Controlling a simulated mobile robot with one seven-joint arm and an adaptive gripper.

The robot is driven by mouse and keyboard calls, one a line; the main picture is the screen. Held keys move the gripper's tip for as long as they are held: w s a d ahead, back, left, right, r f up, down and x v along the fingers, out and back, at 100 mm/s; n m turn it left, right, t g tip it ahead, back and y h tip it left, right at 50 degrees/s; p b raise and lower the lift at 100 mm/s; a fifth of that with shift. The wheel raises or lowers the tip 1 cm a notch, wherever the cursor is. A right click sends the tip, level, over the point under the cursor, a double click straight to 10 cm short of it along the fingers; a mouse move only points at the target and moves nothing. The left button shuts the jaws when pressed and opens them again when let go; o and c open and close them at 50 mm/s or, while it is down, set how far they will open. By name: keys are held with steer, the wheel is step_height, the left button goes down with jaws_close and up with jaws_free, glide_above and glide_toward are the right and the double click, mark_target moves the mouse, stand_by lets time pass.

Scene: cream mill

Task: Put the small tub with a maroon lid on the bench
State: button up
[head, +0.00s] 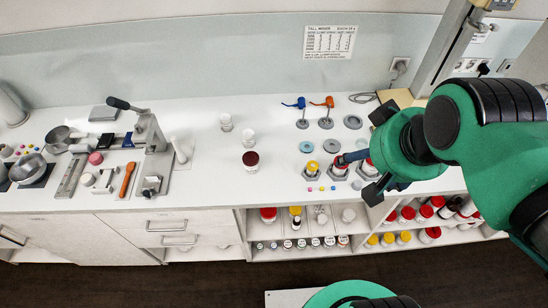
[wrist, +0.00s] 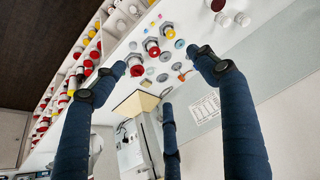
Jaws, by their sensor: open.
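The small tub with a maroon lid (head: 250,159) stands upright on the white bench (head: 205,185), in front of two small white-capped jars. In the wrist view its dark red lid (wrist: 217,5) shows at the top edge, partly cut off. My gripper (head: 362,158) is open and empty, to the right of the tub and well apart from it. In the wrist view my gripper (wrist: 163,76) has its blue fingers spread wide, with nothing between them.
Red- and yellow-topped pieces in grey holders (head: 311,168) stand near my gripper. Orange and blue tools (head: 326,103) are behind them. A lever press (head: 155,140) stands left. Shelves below hold several jars (head: 268,214). The bench around the tub's left and front is clear.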

steer(key=w, duration=0.1)
steer(key=n+g+p, duration=0.2)
steer(key=g+p, duration=0.2)
steer(key=g, duration=0.2)
glide_above(251, 157)
step_height(251, 157, down, 26)
steer(key=shift+s+a, duration=0.1)
steer(key=shift+a, duration=0.05)
steer(key=shift+f, duration=0.1)
steer(key=shift+f, duration=4.25)
steer(key=shift+f, duration=0.1)
